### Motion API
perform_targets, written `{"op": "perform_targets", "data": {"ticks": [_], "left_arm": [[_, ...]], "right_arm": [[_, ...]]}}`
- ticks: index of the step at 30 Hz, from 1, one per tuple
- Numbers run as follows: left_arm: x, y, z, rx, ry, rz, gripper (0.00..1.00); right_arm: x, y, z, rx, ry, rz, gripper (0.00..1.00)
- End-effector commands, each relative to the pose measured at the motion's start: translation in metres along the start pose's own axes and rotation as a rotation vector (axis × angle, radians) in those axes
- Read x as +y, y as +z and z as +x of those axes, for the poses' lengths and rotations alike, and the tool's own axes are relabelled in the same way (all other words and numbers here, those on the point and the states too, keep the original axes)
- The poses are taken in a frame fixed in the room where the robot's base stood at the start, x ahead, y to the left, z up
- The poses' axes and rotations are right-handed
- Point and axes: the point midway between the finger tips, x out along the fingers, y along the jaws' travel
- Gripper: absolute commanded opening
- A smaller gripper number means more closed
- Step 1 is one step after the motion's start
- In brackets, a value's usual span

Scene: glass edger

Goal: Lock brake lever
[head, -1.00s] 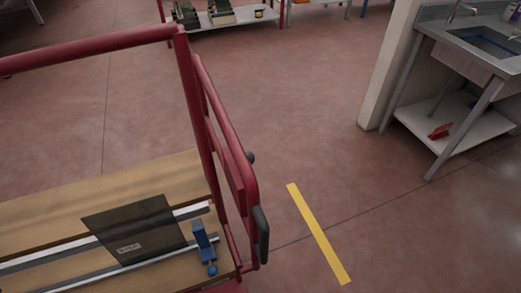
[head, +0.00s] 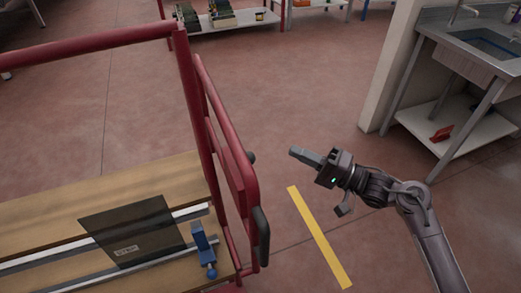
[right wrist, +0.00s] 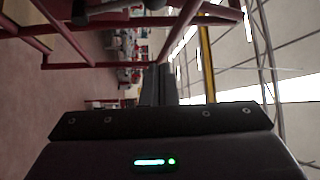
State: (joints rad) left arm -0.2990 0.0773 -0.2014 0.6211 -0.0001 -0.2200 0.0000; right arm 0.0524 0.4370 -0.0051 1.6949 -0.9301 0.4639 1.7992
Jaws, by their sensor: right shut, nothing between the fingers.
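A red-framed cart (head: 188,100) stands at the left in the head view. A black grip (head: 262,236) sits on its right-hand rail, and a small black knob (head: 251,157) is higher up; I cannot tell which, if either, is the brake lever. My right gripper (head: 297,152) is shut and empty, to the right of the cart's rail and apart from it, with its fingers pointing left. Its closed fingers also show in the right wrist view (right wrist: 158,85), with red bars beyond them. My left gripper is not in view.
The cart's wooden deck (head: 150,175) carries a dark labelled panel (head: 130,230) and a blue clamp (head: 203,245). A yellow floor strip (head: 318,237) lies right of the cart. A sink bench (head: 470,65) stands at right. Floor between is clear.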

Motion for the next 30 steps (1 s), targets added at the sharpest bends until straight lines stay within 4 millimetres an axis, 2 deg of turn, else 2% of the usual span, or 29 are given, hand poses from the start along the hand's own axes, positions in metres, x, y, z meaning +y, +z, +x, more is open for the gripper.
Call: {"op": "perform_targets", "data": {"ticks": [5, 8, 22, 30], "left_arm": [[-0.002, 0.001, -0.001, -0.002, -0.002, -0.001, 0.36], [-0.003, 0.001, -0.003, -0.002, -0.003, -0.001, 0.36], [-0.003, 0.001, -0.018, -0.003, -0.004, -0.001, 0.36], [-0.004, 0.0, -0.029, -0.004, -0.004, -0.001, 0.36]], "right_arm": [[0.0, 0.0, 0.004, 0.001, -0.001, 0.0, 0.0], [-0.001, 0.0, 0.014, 0.001, -0.003, -0.001, 0.0], [-0.002, -0.001, 0.103, 0.002, -0.002, -0.001, 0.0], [0.0, 0.031, 0.089, 0.003, 0.003, -0.001, 0.0]]}}
